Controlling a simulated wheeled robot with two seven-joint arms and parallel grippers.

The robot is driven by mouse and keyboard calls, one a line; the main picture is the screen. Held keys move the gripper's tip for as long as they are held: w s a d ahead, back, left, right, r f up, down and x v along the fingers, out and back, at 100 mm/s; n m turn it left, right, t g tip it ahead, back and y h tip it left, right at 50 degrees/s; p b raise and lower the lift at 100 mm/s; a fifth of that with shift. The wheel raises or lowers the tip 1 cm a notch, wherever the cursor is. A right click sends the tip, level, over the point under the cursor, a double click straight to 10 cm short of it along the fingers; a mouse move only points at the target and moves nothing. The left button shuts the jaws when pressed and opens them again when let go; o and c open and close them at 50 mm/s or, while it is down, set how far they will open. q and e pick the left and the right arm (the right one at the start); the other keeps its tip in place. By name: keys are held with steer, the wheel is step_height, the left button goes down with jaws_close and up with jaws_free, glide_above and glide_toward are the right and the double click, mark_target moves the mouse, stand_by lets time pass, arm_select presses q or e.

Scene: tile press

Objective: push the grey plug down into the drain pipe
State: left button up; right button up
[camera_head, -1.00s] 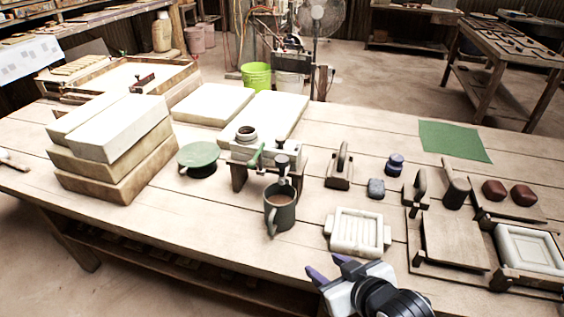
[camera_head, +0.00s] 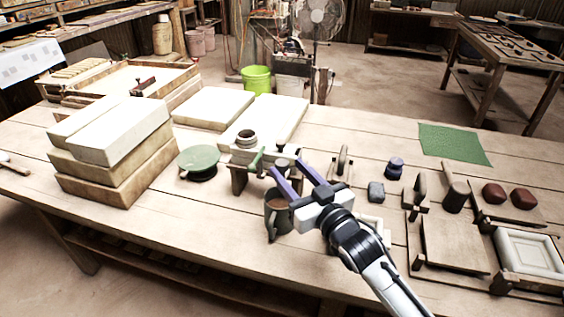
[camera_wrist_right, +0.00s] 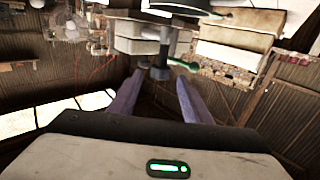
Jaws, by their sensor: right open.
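A pale pipe fitting (camera_head: 246,153) rests on a wooden stand at the middle of the table, with a round open collar (camera_head: 247,137) on top and a green lever (camera_head: 257,160) at its front. A dark grey knob (camera_head: 282,148) at its right end looks like the grey plug; how deep it sits I cannot tell. My right gripper (camera_head: 288,166) is open and empty, its purple fingers reaching towards that end. In the right wrist view, a dark flanged piece (camera_wrist_right: 158,73) shows beyond and between the fingertips; contact is unclear. My left gripper is out of view.
A dark mug (camera_head: 276,217) of brown liquid stands close by, partly behind my right gripper. A green round-topped item (camera_head: 199,159) and stacked slabs (camera_head: 110,160) are left. A white tile mould (camera_head: 372,225) is partly hidden by my arm. Hand tools and frames fill the right.

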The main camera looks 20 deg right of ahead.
mark_target(285, 167)
steer(key=shift+w+a, duration=0.25)
steer(key=shift+w, duration=0.85)
steer(key=shift+w+a, duration=0.2)
steer(key=shift+w, duration=0.9)
steer(key=shift+c, duration=0.4)
